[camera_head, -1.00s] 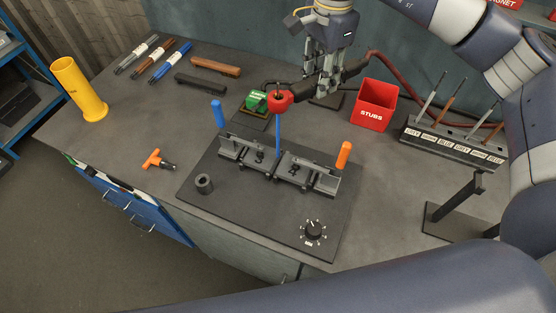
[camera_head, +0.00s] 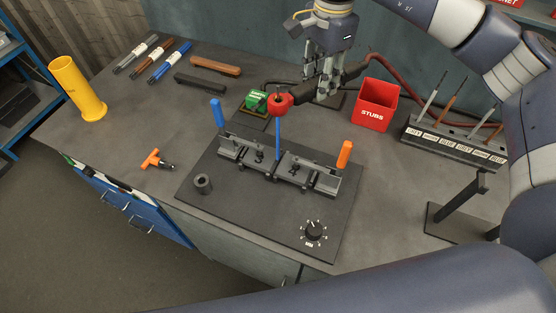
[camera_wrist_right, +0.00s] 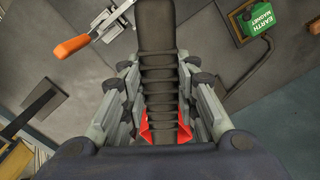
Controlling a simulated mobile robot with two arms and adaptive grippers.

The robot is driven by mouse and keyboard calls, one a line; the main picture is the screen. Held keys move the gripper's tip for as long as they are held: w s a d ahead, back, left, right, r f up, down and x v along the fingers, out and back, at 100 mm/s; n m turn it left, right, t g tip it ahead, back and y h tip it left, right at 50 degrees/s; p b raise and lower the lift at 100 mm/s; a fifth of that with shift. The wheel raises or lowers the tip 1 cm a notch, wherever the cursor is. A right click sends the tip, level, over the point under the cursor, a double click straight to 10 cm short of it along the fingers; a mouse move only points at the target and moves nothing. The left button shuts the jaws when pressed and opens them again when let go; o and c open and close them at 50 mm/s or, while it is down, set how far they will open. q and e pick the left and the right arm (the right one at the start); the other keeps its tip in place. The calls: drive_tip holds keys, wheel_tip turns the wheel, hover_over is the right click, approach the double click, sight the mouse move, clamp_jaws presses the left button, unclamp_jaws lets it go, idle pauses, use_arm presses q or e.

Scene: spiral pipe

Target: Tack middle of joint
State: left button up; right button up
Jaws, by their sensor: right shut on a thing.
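My right gripper (camera_head: 324,85) is shut on the black handle of a welding torch (camera_head: 300,97) at the back of the fixture. The handle also fills the middle of the right wrist view (camera_wrist_right: 158,70). The torch has a red head (camera_head: 279,104) with a thin blue rod (camera_head: 278,138) hanging upright from it. The rod's lower end is at the middle of the grey clamping fixture (camera_head: 248,153), by the joint between its two halves. I cannot tell whether its tip touches. The joint itself is too small to see clearly. My left gripper is not in view.
The fixture's black base plate (camera_head: 265,215) carries a dial (camera_head: 314,231) and blue and orange levers. A red stubs bin (camera_head: 375,108) and a labelled rod rack (camera_head: 452,143) stand right. A green earth magnet (camera_head: 256,101) is behind. An orange-handled tool (camera_head: 154,159) and yellow tube (camera_head: 80,92) are left.

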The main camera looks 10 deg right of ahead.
drive_tip(key=shift+f+b, duration=0.65)
idle(2.8)
drive_tip(key=shift+r, duration=0.15)
drive_tip(key=shift+r+p, duration=1.65)
drive_tip(key=shift+r, duration=1.2)
drive_tip(key=shift+r, duration=0.1)
drive_tip(key=shift+r+p, duration=0.9)
drive_tip(key=shift+r, duration=0.55)
drive_tip(key=shift+f, duration=0.1)
